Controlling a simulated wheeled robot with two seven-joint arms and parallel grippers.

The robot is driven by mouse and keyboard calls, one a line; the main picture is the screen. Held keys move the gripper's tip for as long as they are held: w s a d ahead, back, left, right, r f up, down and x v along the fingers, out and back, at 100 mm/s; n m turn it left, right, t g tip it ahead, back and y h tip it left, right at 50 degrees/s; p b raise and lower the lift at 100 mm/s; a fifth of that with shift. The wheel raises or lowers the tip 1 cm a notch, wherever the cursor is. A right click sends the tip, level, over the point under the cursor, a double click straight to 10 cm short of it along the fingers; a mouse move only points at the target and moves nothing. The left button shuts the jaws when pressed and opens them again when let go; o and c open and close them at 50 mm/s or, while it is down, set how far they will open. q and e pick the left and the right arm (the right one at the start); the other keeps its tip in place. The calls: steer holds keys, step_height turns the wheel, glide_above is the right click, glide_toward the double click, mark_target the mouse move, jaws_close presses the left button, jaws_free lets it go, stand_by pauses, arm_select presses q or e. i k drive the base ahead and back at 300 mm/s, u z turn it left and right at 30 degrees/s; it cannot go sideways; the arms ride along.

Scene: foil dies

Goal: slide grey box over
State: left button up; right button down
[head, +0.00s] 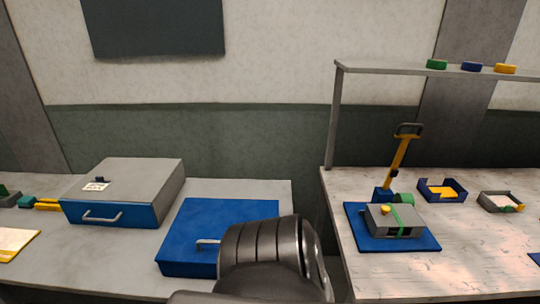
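A grey box (137,177) with a blue front and a light handle (102,217) sits on the left table. A small white label and a dark knob are on its top. A flat blue box (205,222) with its own handle (208,243) lies to its right on the same table. A dark ribbed arm link of mine covers the blue box's right front part. Neither of my grippers is in view.
The right table (480,245) holds a blue mat (365,238) with a grey press (385,221) and yellow lever (401,160), a blue tray (430,194) and a grey tray (490,203). A shelf (390,68) carries three coloured discs. A gap separates the tables.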

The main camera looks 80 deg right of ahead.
mark_target(377, 233)
steer(key=i, duration=1)
steer(key=z, duration=3.05)
